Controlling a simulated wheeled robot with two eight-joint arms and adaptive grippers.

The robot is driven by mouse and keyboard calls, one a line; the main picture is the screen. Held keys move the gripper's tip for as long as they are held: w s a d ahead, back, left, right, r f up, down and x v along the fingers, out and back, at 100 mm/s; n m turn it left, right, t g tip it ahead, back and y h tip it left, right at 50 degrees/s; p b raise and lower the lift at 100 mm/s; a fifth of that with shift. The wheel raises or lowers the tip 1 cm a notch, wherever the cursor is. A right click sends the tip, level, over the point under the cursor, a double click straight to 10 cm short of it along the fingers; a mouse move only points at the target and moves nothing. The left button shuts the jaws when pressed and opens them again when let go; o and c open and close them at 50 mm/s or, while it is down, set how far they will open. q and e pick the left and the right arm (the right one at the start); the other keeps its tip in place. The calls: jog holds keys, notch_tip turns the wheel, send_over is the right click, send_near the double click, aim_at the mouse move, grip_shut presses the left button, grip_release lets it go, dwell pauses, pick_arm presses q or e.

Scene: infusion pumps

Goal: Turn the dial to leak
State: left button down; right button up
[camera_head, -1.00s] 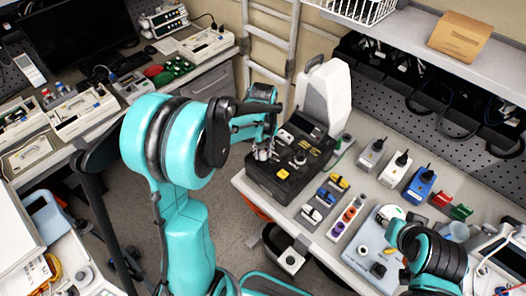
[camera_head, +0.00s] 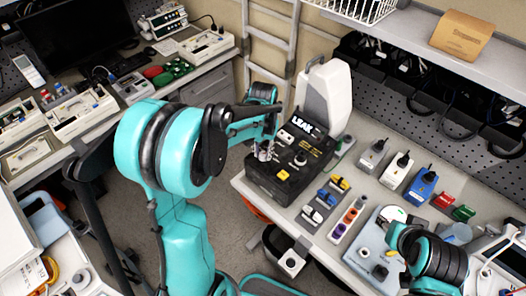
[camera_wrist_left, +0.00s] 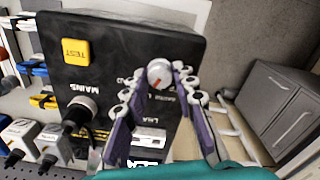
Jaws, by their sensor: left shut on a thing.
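The black tester (camera_head: 256,186) stands at the near left corner of the bench, with a white upright housing behind it. Its display (camera_head: 303,124) is lit and reads LEAK. In the left wrist view the round silver dial (camera_wrist_left: 160,73) with a red mark sits on the black panel (camera_wrist_left: 110,45). My left gripper (camera_wrist_left: 162,84) has its fingertips on both sides of the dial and is shut on it. In the head view this left gripper (camera_head: 265,152) is over the tester's top and hides the dial. My right arm shows at the lower right; its gripper fingers are not visible.
A yellow TEST button (camera_wrist_left: 76,51) and a black plug (camera_wrist_left: 82,112) are on the panel near the dial. To the tester's right are colored connectors (camera_head: 325,195), several plug adapters (camera_head: 372,152) and a light blue plate (camera_head: 362,245). Little bench is free between them.

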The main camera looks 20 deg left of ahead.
pick_arm(q)
jog(key=c, duration=1.2)
grip_release()
jog(key=shift+r, duration=0.1)
notch_tip(320, 180, up, 12)
jog(key=t+b, duration=0.7)
jog(key=b, duration=0.4)
send_near(263, 154)
jog(key=s+d+f, duration=0.5)
jog(key=s+f, duration=0.2)
jog(key=s, duration=0.2)
jog(key=shift+d+m, duration=0.3)
